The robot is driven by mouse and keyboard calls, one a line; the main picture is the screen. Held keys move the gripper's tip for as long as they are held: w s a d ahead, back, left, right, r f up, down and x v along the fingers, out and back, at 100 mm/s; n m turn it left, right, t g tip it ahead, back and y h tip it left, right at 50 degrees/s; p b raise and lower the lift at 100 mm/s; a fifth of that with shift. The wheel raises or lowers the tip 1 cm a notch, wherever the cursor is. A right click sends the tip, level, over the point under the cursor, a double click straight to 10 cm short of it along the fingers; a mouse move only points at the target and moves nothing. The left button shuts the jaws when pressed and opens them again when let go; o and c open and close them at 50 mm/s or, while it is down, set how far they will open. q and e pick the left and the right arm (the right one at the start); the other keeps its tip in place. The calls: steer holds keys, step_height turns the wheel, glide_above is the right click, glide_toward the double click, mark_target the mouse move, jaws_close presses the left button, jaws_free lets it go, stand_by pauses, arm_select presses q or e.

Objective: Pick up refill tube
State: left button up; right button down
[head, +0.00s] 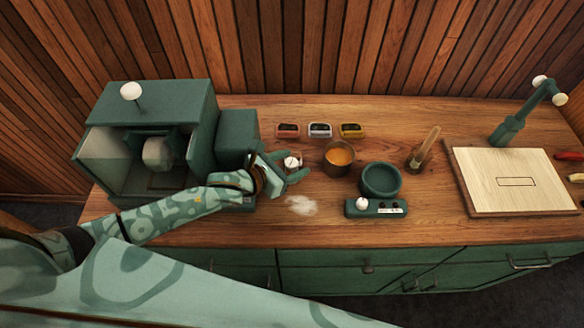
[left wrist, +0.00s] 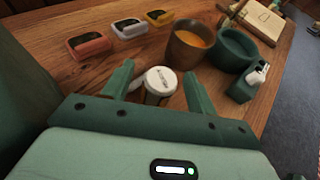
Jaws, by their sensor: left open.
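A small tube with a white cap (head: 292,162), which looks like the refill tube, stands on the wooden counter beside the green machine. My left gripper (head: 296,167) is open, with its fingers pointing right and around the tube. In the left wrist view the white cap (left wrist: 160,80) shows between the two spread fingers of the left gripper (left wrist: 158,72). The tube's dark lower body is partly hidden behind the gripper's palm edge. I cannot tell whether a finger touches it. My right gripper is not in view.
An orange-filled cup (head: 338,158), a dark green bowl (head: 381,180) and a small control box (head: 376,208) stand right of the gripper. Several small coloured trays (head: 320,130) line the back. The green machine (head: 150,125) is close on the left. White powder (head: 300,205) lies in front.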

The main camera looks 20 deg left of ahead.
arm_select(q)
steer(key=shift+x, duration=1.05)
steer(key=shift+s, duration=0.15)
steer(key=c, duration=1.1)
steer(key=shift+c, duration=0.2)
